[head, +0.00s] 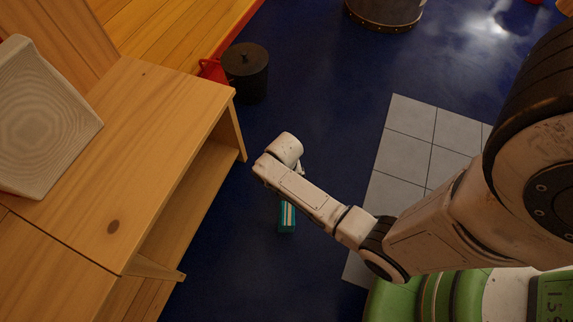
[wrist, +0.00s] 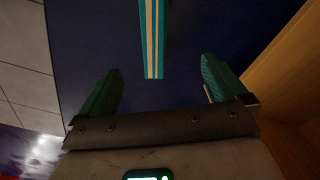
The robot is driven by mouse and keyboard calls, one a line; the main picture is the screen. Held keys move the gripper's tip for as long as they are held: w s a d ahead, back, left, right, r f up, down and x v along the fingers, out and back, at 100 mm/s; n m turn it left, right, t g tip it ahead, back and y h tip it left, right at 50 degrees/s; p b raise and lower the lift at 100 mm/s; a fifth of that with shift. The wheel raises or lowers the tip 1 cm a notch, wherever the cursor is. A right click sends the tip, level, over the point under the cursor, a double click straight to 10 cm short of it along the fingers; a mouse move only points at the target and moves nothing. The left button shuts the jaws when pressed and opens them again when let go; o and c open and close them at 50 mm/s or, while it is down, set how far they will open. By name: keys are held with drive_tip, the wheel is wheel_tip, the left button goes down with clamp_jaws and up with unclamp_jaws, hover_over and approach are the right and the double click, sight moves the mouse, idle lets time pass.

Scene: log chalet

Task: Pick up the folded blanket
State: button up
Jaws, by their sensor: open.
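The folded blanket (head: 287,216) is a small teal bundle with white and orange stripes, on the dark blue floor. In the head view my arm hides part of it. In the wrist view the blanket (wrist: 151,40) shows as a narrow striped strip at the top, running out of the frame. My gripper (wrist: 158,80) is open, with its two green fingers apart and nothing between them. The strip's near end lies between and just beyond the fingertips in the picture. I cannot tell the height gap. In the head view my arm hides the fingers.
A wooden shelf unit (head: 150,130) stands at the left, with a pale ridged object (head: 40,120) on top. A black lidded pot (head: 246,70) stands behind, near something red. Grey floor tiles (head: 405,150) lie to the right. Blue floor around the blanket is clear.

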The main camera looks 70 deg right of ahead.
sight(286, 212)
drive_tip(key=f+b, duration=0.1)
drive_tip(key=f, duration=0.2)
drive_tip(key=d+f+m+b, duration=0.1)
drive_tip(key=f, duration=0.2)
drive_tip(key=f+m+b, duration=0.1)
drive_tip(key=f+b, duration=0.1)
drive_tip(key=f, duration=0.1)
drive_tip(key=shift+w+d+f, duration=0.15)
drive_tip(key=shift+d, duration=0.25)
wheel_tip(286, 212, down, 6)
drive_tip(key=b, duration=0.3)
drive_tip(key=f+b, duration=0.4)
drive_tip(key=f, duration=0.1)
drive_tip(key=shift+s, duration=0.35)
drive_tip(key=shift+r, duration=0.15)
drive_tip(key=shift+c, duration=0.2)
drive_tip(key=c, duration=1.1)
